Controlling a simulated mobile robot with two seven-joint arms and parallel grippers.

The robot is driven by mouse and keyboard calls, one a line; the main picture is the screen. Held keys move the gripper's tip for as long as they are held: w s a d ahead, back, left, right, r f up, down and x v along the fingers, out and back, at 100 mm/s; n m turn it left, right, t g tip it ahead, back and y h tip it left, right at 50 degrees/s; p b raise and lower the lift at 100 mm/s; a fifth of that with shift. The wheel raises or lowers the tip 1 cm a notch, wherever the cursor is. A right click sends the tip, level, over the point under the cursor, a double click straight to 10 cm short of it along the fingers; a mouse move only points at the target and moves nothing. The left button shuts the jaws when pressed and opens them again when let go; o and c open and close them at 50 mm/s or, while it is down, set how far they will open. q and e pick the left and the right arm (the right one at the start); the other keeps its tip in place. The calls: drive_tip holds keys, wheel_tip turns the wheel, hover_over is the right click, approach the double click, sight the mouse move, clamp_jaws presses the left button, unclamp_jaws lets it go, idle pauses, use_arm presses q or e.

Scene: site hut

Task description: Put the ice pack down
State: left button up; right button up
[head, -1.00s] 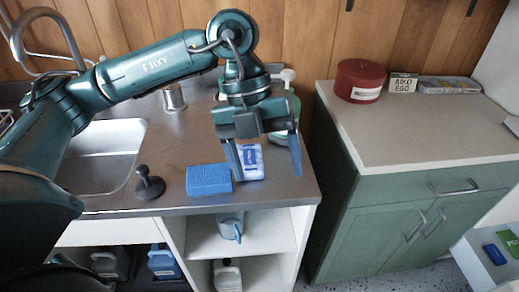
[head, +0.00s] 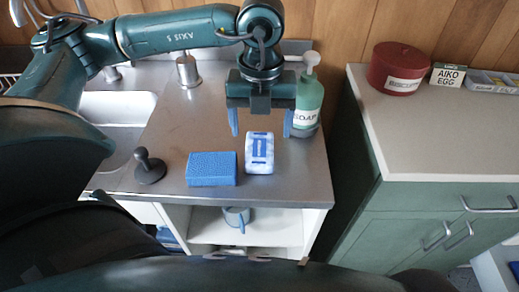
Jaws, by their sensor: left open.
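The ice pack (head: 260,153), white with blue markings, rests on the steel counter (head: 225,135) just right of a blue sponge (head: 211,169). My left gripper (head: 261,131) is open and empty. Its two blue fingers are spread, and in the picture they show just above the ice pack, one toward each side and clear of it. My right gripper does not show.
A green soap bottle (head: 308,100) stands close to the right of my left gripper. A dark plunger-like stopper (head: 149,167) stands left of the sponge, by the sink (head: 112,112). A metal cup (head: 187,70) is farther back. The counter's front right is clear.

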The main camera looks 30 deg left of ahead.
sight(260, 146)
use_arm(q)
drive_tip(key=f, duration=0.4)
drive_tip(key=shift+s+f, duration=0.2)
drive_tip(key=shift+f, duration=0.1)
drive_tip(key=c, duration=1.2)
